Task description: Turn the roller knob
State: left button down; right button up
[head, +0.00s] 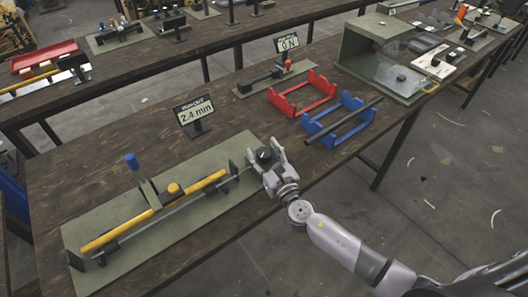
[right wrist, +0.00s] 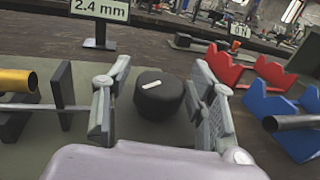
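The roller knob is a black round knob with a white mark on top. It is at the right end of the green fixture plate (head: 206,210) in the head view, and the knob (right wrist: 158,97) stands in the middle of the right wrist view. My right gripper (head: 266,160) is open, with one finger on each side of the knob. In the right wrist view the gripper (right wrist: 160,92) shows a visible gap between the knob and both fingers. A thin rod and a yellow roller (head: 160,210) lie left of the knob. My left gripper is not in view.
A sign reading 2.4 mm (head: 195,111) stands behind the fixture. A red stand (head: 303,94) and a blue stand (head: 340,122) with a dark bar (head: 345,118) are to the right. A gauge sign reading 0 N (head: 288,43) stands further back.

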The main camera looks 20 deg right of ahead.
jog(key=shift+o, duration=0.2)
jog(key=shift+s+d+f, duration=0.1)
jog(key=shift+s, duration=0.2)
jog(key=s, duration=0.3)
jog(key=s+d, duration=0.1)
jog(key=s, duration=0.7)
jog(key=shift+s+d, duration=0.15)
jog(key=shift+d, duration=0.05)
